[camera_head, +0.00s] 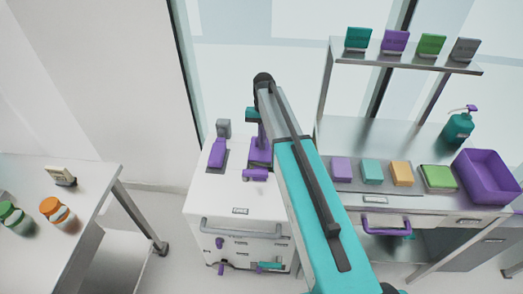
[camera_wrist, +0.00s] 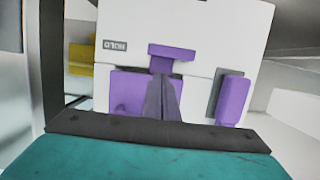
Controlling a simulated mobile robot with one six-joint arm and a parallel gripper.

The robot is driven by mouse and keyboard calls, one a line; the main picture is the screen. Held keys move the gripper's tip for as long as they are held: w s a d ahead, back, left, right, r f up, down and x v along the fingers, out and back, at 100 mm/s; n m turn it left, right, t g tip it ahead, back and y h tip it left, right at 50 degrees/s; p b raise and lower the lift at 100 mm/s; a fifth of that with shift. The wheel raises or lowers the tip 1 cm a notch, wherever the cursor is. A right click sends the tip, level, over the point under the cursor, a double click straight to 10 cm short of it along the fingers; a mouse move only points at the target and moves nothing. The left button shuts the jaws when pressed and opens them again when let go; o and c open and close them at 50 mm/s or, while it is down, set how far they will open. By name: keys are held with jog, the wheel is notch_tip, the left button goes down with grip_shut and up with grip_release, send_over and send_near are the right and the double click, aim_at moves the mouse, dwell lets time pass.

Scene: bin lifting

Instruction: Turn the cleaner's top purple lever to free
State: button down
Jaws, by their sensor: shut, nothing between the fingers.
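The cleaner is a white cabinet (camera_head: 237,205) left of centre in the head view. Its top carries a purple lever with a crosswise handle (camera_head: 255,174). This lever's handle also shows in the wrist view (camera_wrist: 172,51), above a purple panel (camera_wrist: 130,88). Another purple lever (camera_head: 218,152) stands to its left on a dark plate; it shows at right in the wrist view (camera_wrist: 232,97). My gripper (camera_wrist: 163,80) is shut and empty, its grey fingers overlapping the handled lever in view. Whether they touch is unclear. My arm hides part of the cleaner's right side.
A bench (camera_head: 343,140) at right holds coloured blocks, a purple bin (camera_head: 487,177) and a teal bottle (camera_head: 458,127). A shelf (camera_head: 400,60) stands above it. A table (camera_head: 85,190) with jars is at left. Floor shows between table and cleaner.

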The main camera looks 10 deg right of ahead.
aim_at(262, 162)
jog(key=shift+b+x, duration=2.5)
jog(key=shift+x, duration=2.3)
